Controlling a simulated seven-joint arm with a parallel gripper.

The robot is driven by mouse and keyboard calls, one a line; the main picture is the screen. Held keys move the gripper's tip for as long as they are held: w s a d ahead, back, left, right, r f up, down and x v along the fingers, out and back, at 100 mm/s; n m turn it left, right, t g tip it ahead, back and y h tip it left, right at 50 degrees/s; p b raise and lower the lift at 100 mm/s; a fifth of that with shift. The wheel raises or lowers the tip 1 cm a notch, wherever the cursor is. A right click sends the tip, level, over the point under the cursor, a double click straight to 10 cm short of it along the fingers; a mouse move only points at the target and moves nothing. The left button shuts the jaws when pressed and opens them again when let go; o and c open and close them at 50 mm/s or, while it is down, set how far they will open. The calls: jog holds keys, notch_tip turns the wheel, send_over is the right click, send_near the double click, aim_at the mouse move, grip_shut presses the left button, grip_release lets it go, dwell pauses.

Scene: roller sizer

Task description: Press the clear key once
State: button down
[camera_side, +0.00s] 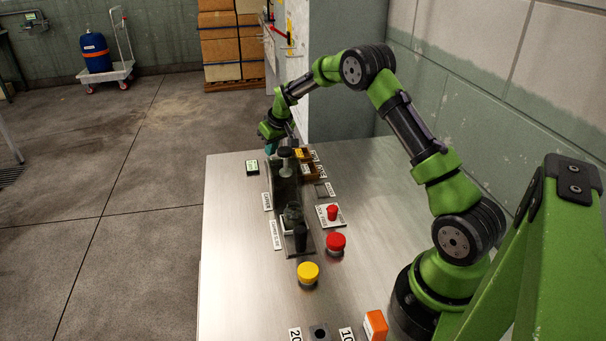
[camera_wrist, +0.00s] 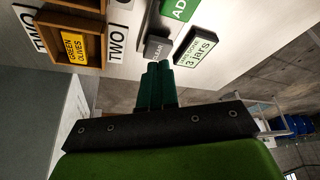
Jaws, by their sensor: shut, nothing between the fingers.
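The clear key (camera_wrist: 158,48) is a small dark grey block with faint pale lettering in the wrist view. My gripper (camera_wrist: 155,70) is shut and empty, its dark green fingers side by side. The fingertips overlap the near edge of the clear key in that view; I cannot tell whether they touch it. In the side view my gripper (camera_side: 271,148) is at the far end of the steel table, and the clear key is not distinguishable there.
A green ADD key (camera_wrist: 180,8) and a sign reading 3 jars (camera_wrist: 201,47) are close to the clear key.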

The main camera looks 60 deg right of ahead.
jog(key=shift+f, duration=0.1)
dwell(0.3)
jog(key=shift+f, duration=0.7)
jog(key=shift+r, duration=0.8)
dwell(0.5)
jog(key=shift+r, duration=2.5)
